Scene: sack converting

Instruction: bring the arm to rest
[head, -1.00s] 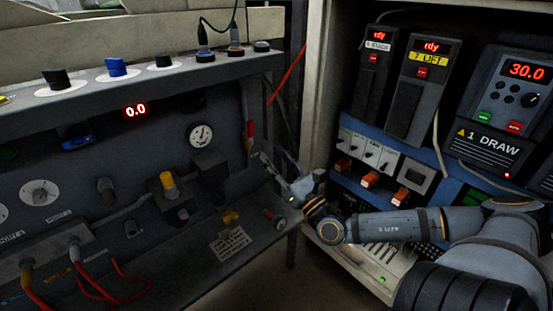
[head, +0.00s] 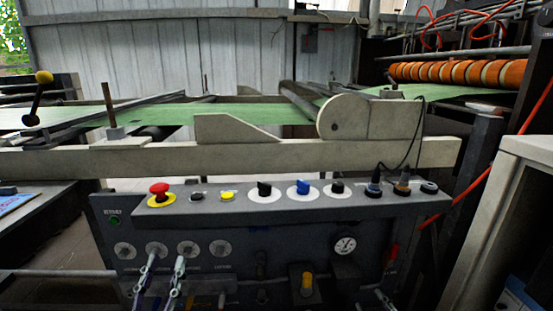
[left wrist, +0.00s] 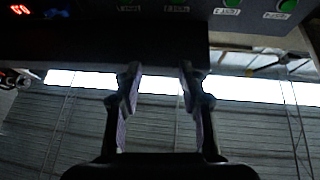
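My left gripper (head: 166,260) rises from the bottom edge of the head view, its two fingers apart in front of the lower left of the grey control panel (head: 215,262). In the left wrist view the left gripper (left wrist: 160,80) is open with nothing between its fingers, and a dark panel edge lies beyond the tips.
The panel's top ledge carries a red emergency button (head: 159,191), a yellow button (head: 227,196) and several knobs, including a blue one (head: 303,187). A yellow-topped knob (head: 307,282) juts out lower down. Behind runs a green web (head: 170,114). A pale cabinet (head: 520,170) stands right.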

